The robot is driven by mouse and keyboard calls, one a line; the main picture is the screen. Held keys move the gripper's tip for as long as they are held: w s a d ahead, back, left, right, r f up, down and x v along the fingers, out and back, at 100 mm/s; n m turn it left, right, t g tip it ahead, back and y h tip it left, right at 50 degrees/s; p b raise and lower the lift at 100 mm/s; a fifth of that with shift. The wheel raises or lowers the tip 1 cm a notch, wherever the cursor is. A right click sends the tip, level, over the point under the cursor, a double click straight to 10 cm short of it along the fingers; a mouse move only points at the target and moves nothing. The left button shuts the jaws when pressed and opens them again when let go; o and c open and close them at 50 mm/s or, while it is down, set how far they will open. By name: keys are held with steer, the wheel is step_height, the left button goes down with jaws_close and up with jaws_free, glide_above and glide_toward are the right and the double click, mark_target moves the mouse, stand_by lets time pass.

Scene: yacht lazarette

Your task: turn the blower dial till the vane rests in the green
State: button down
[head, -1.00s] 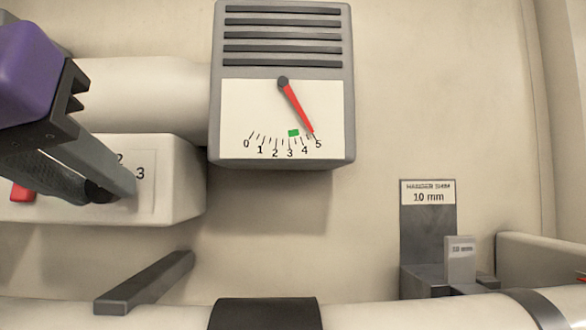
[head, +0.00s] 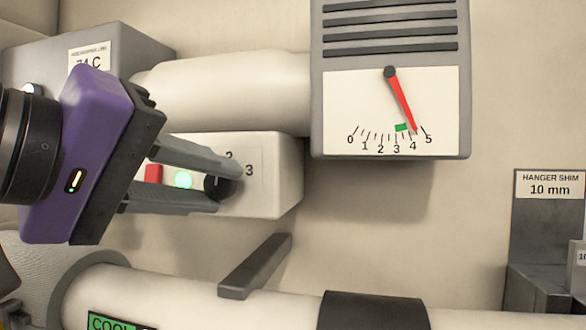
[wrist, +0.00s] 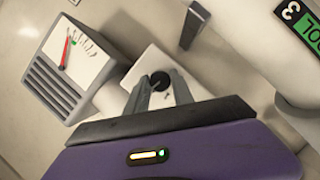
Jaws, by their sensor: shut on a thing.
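The blower dial (head: 214,187) is a dark round knob on a pale box, with numbers 2 and 3 beside it. My gripper (head: 227,186) is shut on the dial, one finger on each side; the wrist view also shows the fingers around the dial (wrist: 160,80). The fingers partly hide the dial and its lower numbers. The red vane (head: 401,98) hangs on the white gauge face (head: 345,95), its tip close to the 4. The green mark (head: 401,127) lies just left of the vane's tip, between 3 and 4; the vane is not over it.
A red switch (head: 153,173) and a lit green lamp (head: 183,179) sit on the box left of the dial. A dark lever (head: 255,266) lies below, above a white pipe (head: 190,305). The hanger shim holder (head: 548,220) stands at the right.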

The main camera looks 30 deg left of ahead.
steer(key=shift+a+n, duration=0.1)
steer(key=shift+n, duration=0.4)
steer(key=shift+f, duration=0.1)
steer(key=c, duration=1.1)
jaws_free()
steer(key=shift+s, duration=0.1)
steer(key=shift+b+v, duration=0.8)
steer(key=shift+v, duration=3.05)
steer(key=shift+a, duration=0.1)
steer(key=shift+f, duration=0.1)
